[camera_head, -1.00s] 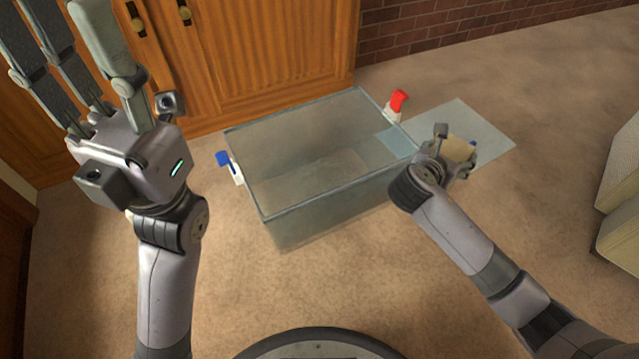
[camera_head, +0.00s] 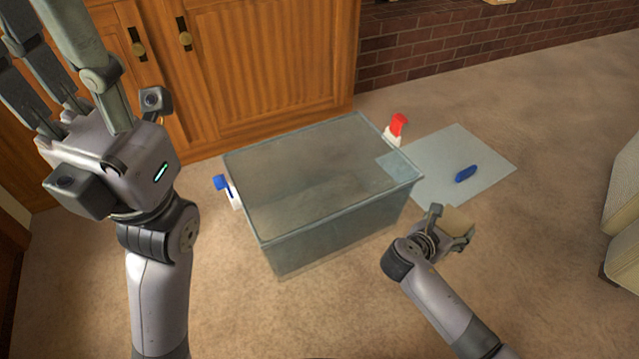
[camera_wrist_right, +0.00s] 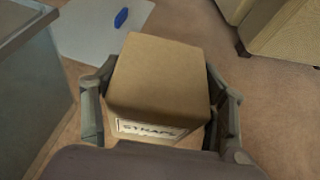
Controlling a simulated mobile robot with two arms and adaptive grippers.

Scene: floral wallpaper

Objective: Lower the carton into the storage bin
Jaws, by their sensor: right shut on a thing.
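The carton (camera_wrist_right: 158,80) is a brown cardboard box with a white printed label. My right gripper (camera_wrist_right: 160,105) is shut on it, with fingers on both sides. In the head view the carton (camera_head: 457,222) shows partly behind my right gripper (camera_head: 447,232), right of the storage bin's near right corner and outside it. The storage bin (camera_head: 335,235) is a clear grey, open-topped box on the floor and looks empty. Its wall (camera_wrist_right: 35,85) also shows at the left of the right wrist view. My left gripper (camera_head: 75,70) is raised at the upper left, its fingers spread and empty.
A pale mat (camera_head: 430,158) with a blue object (camera_head: 466,173) lies right of the bin. A red-topped bottle (camera_head: 396,128) and a blue-topped bottle (camera_head: 226,190) stand beside the bin. A wooden cabinet (camera_head: 270,70) is behind it.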

